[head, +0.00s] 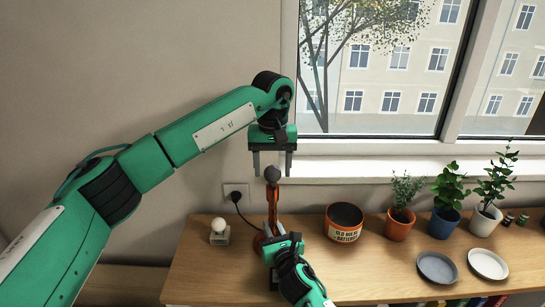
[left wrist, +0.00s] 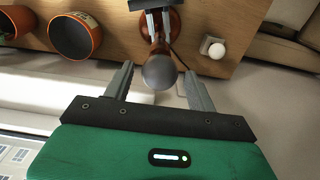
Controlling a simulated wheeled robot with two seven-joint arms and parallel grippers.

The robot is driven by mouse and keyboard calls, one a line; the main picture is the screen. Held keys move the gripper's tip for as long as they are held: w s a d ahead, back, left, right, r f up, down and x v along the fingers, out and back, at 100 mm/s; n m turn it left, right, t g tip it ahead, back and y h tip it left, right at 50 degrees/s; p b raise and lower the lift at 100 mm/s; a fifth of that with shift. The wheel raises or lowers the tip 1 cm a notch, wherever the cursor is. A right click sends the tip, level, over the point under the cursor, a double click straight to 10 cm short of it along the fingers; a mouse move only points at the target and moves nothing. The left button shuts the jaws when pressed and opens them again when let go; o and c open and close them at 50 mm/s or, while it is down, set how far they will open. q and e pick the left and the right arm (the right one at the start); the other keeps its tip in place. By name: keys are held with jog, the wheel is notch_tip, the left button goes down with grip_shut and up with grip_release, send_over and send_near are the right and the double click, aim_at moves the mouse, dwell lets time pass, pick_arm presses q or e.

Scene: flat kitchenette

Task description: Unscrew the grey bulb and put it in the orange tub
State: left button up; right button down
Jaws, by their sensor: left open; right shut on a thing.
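The grey bulb (head: 273,174) sits at the top of an orange lamp (head: 272,208) on the wooden counter. My left gripper (head: 272,167) is open, pointing down just above it. In the left wrist view the bulb (left wrist: 160,70) shows between the open fingers (left wrist: 158,74), with gaps on both sides. I cannot tell whether the fingertips reach down around it. My right gripper (head: 278,244) is shut on the lamp low down; the exact grip is partly hidden. The orange tub (head: 344,232), dark inside and labelled for old bulbs and batteries, stands right of the lamp.
A white bulb (head: 218,225) stands on a small holder left of the lamp. A black cord runs to a wall socket (head: 236,191). Potted plants (head: 399,225) and two plates (head: 437,267) are further right. The window sill (head: 360,170) is behind.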

aim_at(273, 182)
pick_arm(q)
notch_tip(273, 182, down, 5)
pick_arm(e)
jog(key=shift+f, duration=0.15)
pick_arm(q)
jog(key=c, duration=1)
